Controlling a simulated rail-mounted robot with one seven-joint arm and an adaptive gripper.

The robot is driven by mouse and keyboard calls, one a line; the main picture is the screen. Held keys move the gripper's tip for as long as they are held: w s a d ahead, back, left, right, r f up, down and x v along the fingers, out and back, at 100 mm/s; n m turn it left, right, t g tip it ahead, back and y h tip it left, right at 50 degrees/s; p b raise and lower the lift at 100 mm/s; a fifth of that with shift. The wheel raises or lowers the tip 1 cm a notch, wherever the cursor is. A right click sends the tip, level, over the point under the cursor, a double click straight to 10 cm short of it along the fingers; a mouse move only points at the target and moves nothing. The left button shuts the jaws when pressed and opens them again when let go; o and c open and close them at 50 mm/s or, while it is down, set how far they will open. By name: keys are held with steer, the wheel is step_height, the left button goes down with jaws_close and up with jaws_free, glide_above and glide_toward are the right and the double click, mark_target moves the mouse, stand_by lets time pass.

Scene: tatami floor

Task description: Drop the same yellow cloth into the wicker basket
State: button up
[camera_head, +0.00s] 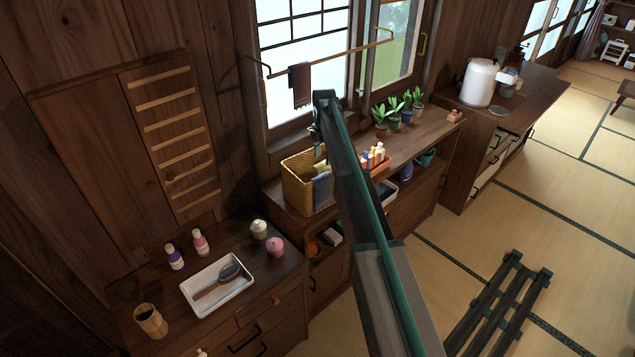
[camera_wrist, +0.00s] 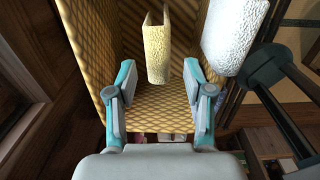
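The wicker basket (camera_head: 297,185) stands on the wooden cabinet below the window; its woven inside (camera_wrist: 105,35) fills much of the wrist view. The yellow cloth (camera_wrist: 157,48), pale and folded, is within the basket's walls in the wrist view, between and beyond my fingertips. I cannot tell whether it rests on the bottom, and I do not see it in the head view. My gripper (camera_wrist: 159,70) is open, with a gap on both sides of the cloth. In the head view my gripper (camera_head: 318,140) is over the basket, partly hidden by my arm.
A bluish cloth (camera_head: 322,188) hangs at the basket's right side; a pale cloth (camera_wrist: 235,35) shows there in the wrist view. A dark towel (camera_head: 300,84) hangs on the rail above.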

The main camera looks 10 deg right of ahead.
stand_by(0.3)
step_height(320, 180, up, 12)
stand_by(0.6)
stand_by(0.3)
